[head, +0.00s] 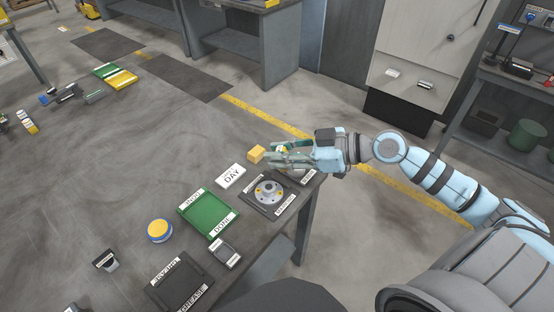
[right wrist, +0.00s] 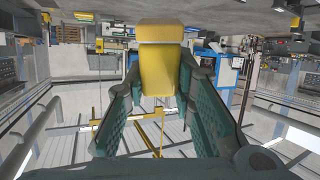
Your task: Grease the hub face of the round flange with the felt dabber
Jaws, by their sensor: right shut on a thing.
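The round flange (head: 268,190) lies on a dark labelled mat (head: 287,208) near the table's right end, its grey hub facing up and yellow spots around it. My right gripper (head: 268,156) is above the table, behind the flange and apart from it. It is shut on a yellow block-shaped thing, apparently the felt dabber (head: 256,154), which sticks out to the left of the fingertips. In the right wrist view the yellow dabber (right wrist: 160,60) sits between the two green fingers. My left gripper is not in view.
A white card reading DAY (head: 231,176), a green DONE tray (head: 207,214), a round blue and yellow tin (head: 159,230), a small grey labelled item (head: 227,253) and a dark GREASE tray (head: 180,284) lie left of the flange. A small dark block (head: 106,260) stands further left.

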